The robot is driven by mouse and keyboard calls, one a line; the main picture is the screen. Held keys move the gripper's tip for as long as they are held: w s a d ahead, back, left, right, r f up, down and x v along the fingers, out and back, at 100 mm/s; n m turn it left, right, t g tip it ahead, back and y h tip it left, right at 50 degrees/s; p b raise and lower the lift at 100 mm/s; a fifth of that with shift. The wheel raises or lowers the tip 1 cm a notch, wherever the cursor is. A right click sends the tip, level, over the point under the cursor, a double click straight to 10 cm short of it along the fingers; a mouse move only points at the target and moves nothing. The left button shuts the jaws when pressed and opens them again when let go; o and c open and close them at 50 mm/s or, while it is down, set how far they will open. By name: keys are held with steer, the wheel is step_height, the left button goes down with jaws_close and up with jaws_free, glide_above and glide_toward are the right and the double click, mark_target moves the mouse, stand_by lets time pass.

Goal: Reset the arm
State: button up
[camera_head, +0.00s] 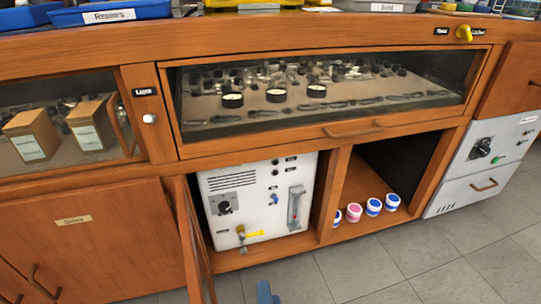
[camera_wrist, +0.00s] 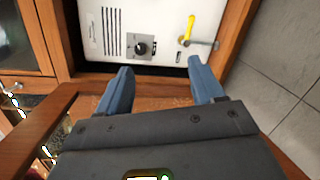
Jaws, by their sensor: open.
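My gripper (camera_wrist: 160,82) shows in the wrist view with its two blue fingers spread apart and nothing between them. It points toward a white panel unit (camera_wrist: 107,38) with a dark knob (camera_wrist: 141,47) and a yellow-handled valve (camera_wrist: 188,30). In the head view only a blue fingertip of my gripper (camera_head: 265,293) shows at the bottom edge, below and in front of the white panel unit (camera_head: 220,178). The rest of my arm is out of the head view.
A wooden door (camera_head: 193,245) stands open left of the panel unit. Several small lidded jars (camera_head: 373,207) sit in the open compartment to the right. A glass-fronted drawer (camera_head: 320,95) is above. Grey tiled floor (camera_head: 400,265) is clear at the lower right.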

steer(key=s+d+r+m+g, duration=0.1)
steer(key=s+d+m, duration=0.1)
steer(key=s+m, duration=0.35)
steer(key=s+d+m+g+h, duration=0.1)
steer(key=s+d+m, duration=0.2)
steer(key=s, duration=0.5)
steer(key=s+d+r+m+g, duration=0.1)
steer(key=s+d+m, duration=0.1)
steer(key=s+m, duration=0.3)
steer(key=s+d+r+m+t+h, duration=0.1)
steer(key=s+d+r+m, duration=0.5)
steer(key=r, duration=0.4)
steer(key=s+d+r+m+h, duration=0.1)
steer(key=s+d+r+m, duration=0.3)
steer(key=s+d+r, duration=0.6)
step_height(320, 180, up, 34)
steer(key=w+a+p, duration=0.1)
steer(key=p, duration=3.2)
steer(key=shift+w+a+r, duration=0.25)
